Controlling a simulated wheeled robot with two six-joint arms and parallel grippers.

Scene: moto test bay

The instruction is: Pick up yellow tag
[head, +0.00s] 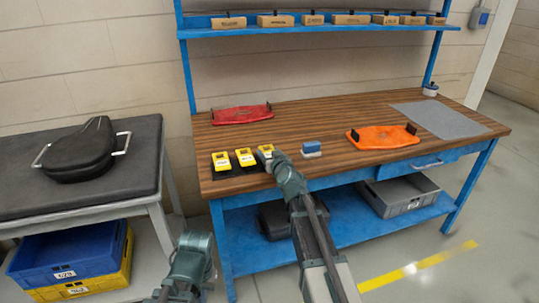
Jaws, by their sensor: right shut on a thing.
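Three yellow tags stand in a row on a dark holder at the front left of the wooden workbench: the left tag (221,161), the middle tag (245,157) and the right tag (265,150). My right gripper (274,162) is at the right tag, shut on it, and covers its lower part. Whether that tag touches the holder is hidden. My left gripper (190,258) is low in front of the bench, away from the tags. Its fingers do not show clearly.
The workbench (330,113) also carries a red tray (242,114), an orange tray (383,137), a blue-and-white block (311,149) and a grey mat (440,120). A black case (80,152) lies on the left table. The bench middle is clear.

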